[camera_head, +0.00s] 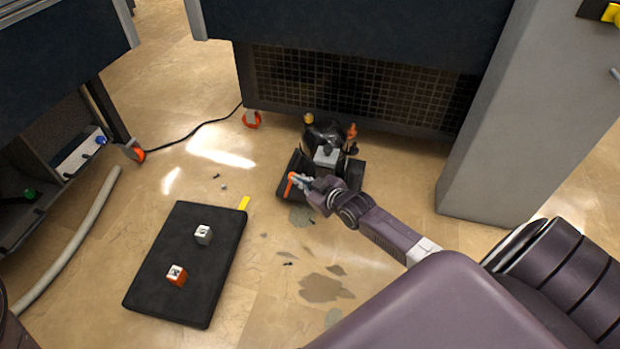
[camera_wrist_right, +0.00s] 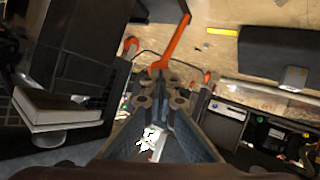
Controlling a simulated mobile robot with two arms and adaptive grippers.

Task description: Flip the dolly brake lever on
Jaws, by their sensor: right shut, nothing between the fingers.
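The vacuum pump (camera_head: 322,130) stands on a low black dolly (camera_head: 355,172) on the floor in front of the grille. The orange brake lever (camera_head: 290,184) is at the dolly's near left corner. It shows large in the right wrist view (camera_wrist_right: 174,42), slanting just past the fingertips. My right gripper (camera_head: 302,181) is shut and empty, with its tips close beside the lever. Whether they touch it I cannot tell. My right gripper also shows in the wrist view (camera_wrist_right: 161,82). My arm hides part of the dolly's near side. My left gripper is not in view.
Dark stains (camera_head: 325,288) mark the floor. A grey cabinet (camera_head: 500,130) stands right of the dolly. A black cable (camera_head: 190,133) crosses the floor behind the mat.

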